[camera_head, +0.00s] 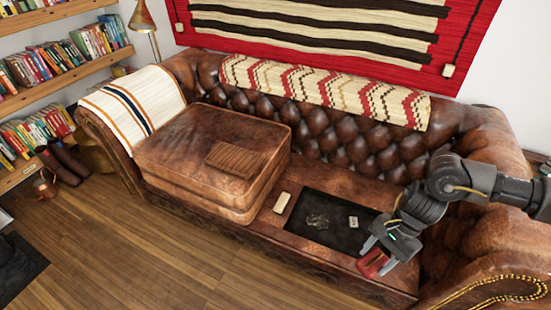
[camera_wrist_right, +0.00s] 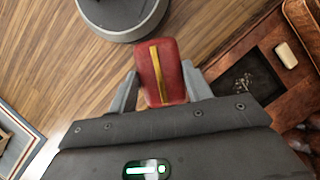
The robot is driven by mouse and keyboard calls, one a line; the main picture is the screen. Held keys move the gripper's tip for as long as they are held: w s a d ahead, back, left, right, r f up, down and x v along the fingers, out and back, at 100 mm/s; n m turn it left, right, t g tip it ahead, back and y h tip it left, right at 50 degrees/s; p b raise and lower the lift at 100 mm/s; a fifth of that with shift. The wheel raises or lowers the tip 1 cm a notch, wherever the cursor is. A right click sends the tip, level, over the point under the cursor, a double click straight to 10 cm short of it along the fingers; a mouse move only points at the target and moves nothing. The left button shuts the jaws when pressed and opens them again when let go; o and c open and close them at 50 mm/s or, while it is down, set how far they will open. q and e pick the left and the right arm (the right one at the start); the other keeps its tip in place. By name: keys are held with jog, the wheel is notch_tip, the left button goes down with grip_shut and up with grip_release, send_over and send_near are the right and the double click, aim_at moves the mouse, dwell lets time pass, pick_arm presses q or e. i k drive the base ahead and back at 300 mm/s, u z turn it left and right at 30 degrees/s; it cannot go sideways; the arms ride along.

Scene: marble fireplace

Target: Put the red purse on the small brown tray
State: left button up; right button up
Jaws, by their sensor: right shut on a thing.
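My right gripper (camera_head: 379,258) is shut on the red purse (camera_head: 372,264), in front of the sofa's right seat in the head view. In the right wrist view the red purse (camera_wrist_right: 149,72), with a gold strip down its middle, sits between the two fingers (camera_wrist_right: 160,92). The small brown tray (camera_head: 236,159), which looks slatted, lies on top of the big brown leather cushion (camera_head: 170,135) on the sofa's left side. The purse is well to the right of the tray and apart from it. My left gripper is not in view.
A black tray (camera_head: 345,237) with small items is set on the sofa seat near my right gripper. A cream block (camera_head: 282,202) lies left of it. The sofa backrest (camera_head: 330,130) carries a patterned blanket (camera_head: 330,92). The wooden floor (camera_head: 130,260) in front is clear.

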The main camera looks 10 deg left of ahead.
aim_at(222, 156)
jog(key=u, duration=2.25)
jog(key=i, duration=2.95)
jog(key=z, duration=2.25)
